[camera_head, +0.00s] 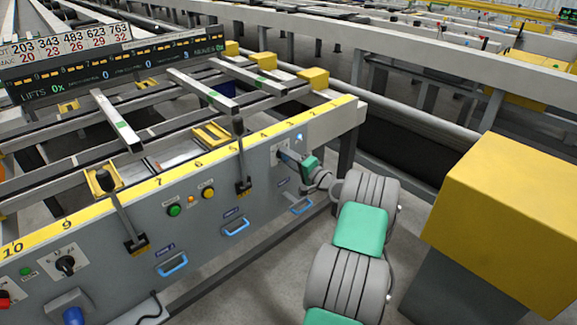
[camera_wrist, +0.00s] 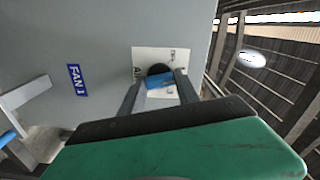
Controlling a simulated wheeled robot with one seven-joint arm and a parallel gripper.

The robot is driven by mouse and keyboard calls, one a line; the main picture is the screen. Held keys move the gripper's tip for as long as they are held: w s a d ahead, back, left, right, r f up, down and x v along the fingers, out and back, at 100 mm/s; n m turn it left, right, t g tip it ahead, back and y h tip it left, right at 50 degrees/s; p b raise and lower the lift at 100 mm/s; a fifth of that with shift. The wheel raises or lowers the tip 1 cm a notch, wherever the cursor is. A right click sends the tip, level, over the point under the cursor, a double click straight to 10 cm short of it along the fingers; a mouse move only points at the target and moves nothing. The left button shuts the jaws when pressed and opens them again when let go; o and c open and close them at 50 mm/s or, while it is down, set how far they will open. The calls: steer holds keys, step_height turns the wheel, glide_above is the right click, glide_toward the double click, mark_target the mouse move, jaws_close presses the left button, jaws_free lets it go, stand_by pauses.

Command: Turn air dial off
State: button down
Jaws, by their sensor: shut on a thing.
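A dial with a black round base and a blue handle (camera_wrist: 160,82) is on a white plate (camera_wrist: 143,58) on the grey panel in the wrist view. My gripper (camera_wrist: 160,88) is shut on the blue handle, one finger on each side. In the head view the white plate (camera_head: 281,147) is near the right end of the panel, and my gripper (camera_head: 282,157) reaches it from the right. The dial is mostly hidden there behind my gripper. The plate's markings are too small to read.
A blue "FAN 1" label (camera_wrist: 76,80) is left of the dial. The grey panel (camera_head: 205,240) also carries levers, buttons, blue handles (camera_head: 236,227) and another black dial (camera_head: 65,265). A large yellow-topped box (camera_head: 505,215) stands right of my arm.

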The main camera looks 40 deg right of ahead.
steer(key=n+b, duration=0.1)
steer(key=b, duration=0.1)
steer(key=n+b, duration=0.4)
steer(key=shift+f, duration=0.35)
steer(key=n+b, duration=0.1)
steer(key=b, duration=0.1)
steer(key=n+b, duration=0.1)
steer(key=n, duration=0.1)
steer(key=shift+r+n+b, duration=0.2)
steer(key=shift+n+b, duration=0.1)
steer(key=shift+b, duration=0.05)
steer(key=shift+r, duration=0.1)
steer(key=c, duration=0.9)
jaws_free()
steer(key=shift+s, duration=0.1)
steer(key=s+p, duration=0.1)
steer(key=s, duration=0.6)
steer(key=shift+s+d, duration=0.15)
steer(key=shift+s, duration=0.2)
